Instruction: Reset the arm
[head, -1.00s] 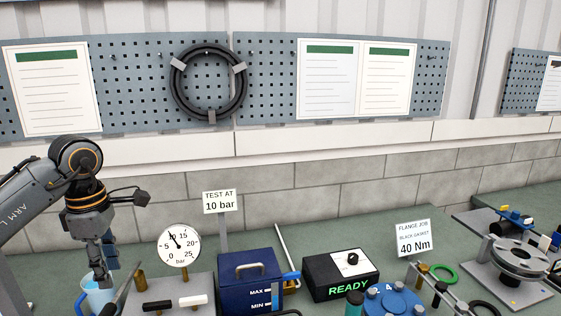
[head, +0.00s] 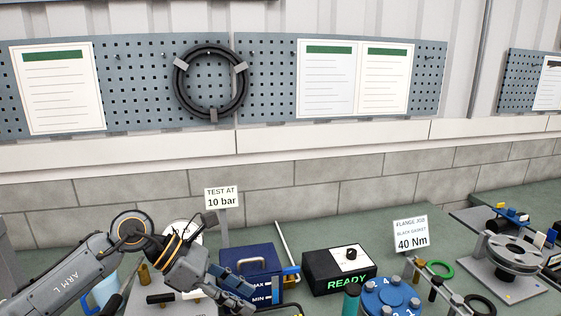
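My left gripper (head: 250,294) hangs over the front of the blue box (head: 247,262) with MAX and MIN marks, pointing to the lower right. Its two fingers look spread apart, and I see nothing between them. My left arm (head: 75,277) comes in from the lower left and hides most of the dial gauge behind it. My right gripper is not in the head view.
A black READY box (head: 322,275) stands right of the gripper. A blue numbered disc (head: 388,299) and a green ring (head: 440,269) lie further right. A grey flange fixture (head: 513,255) stands at far right. A light blue jug (head: 104,289) is at left.

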